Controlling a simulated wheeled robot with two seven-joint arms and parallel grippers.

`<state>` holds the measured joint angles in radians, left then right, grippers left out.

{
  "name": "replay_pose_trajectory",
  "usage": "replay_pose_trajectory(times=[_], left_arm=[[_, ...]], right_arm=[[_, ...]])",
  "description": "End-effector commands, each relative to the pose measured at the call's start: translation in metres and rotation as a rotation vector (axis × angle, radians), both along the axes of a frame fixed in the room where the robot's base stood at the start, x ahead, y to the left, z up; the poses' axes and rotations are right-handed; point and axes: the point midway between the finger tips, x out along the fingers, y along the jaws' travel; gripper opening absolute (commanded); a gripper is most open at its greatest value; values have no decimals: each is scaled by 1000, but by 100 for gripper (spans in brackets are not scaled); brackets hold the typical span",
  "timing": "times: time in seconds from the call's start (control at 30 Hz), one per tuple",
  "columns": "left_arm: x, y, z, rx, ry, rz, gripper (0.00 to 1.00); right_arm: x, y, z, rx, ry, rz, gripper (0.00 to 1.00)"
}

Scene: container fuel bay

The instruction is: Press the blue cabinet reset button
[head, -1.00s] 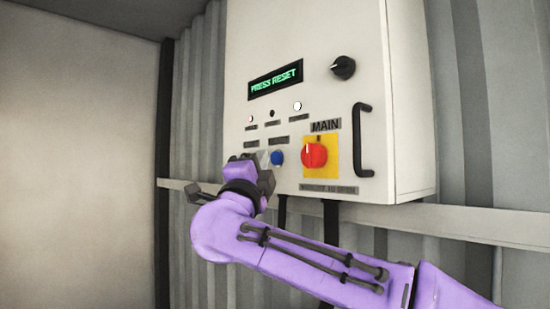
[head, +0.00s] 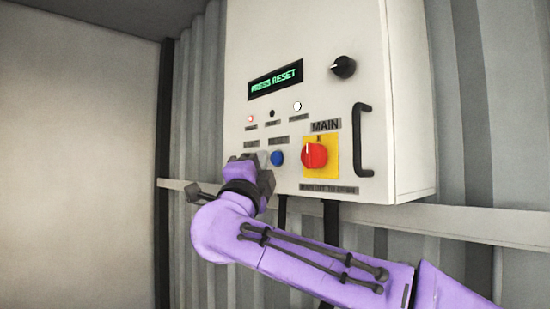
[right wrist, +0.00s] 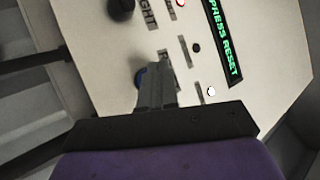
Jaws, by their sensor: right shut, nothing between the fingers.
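The blue button (head: 277,158) is on the front of a pale cabinet (head: 330,90), left of a red rotary switch. My right gripper (head: 262,157) is at the cabinet front, just left of the blue button in the head view. It is shut and empty. In the right wrist view its fingers (right wrist: 165,75) partly cover the blue button (right wrist: 140,76). I cannot tell whether they touch it. The green display (head: 275,79) reads "PRESS RESET". My left gripper is not in view.
The red switch (head: 314,156) sits on a yellow plate marked MAIN. A black knob (head: 343,67) and a black handle (head: 362,140) are to the right. Another dark knob (right wrist: 121,8) shows in the wrist view. A rail (head: 480,225) crosses the corrugated wall.

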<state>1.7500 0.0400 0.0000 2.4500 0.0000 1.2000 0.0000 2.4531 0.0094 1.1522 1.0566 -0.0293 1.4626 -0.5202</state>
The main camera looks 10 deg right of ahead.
Motion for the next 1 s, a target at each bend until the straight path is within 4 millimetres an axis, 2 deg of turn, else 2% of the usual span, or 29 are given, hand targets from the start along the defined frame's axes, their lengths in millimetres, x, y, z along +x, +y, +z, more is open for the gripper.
replay_pose_trajectory(times=[0.23, 1.0], left_arm=[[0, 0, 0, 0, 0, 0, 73], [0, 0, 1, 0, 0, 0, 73]], right_arm=[[4, -7, -1, 0, 0, -1, 0], [7, -11, -1, 0, 0, -1, 0]])
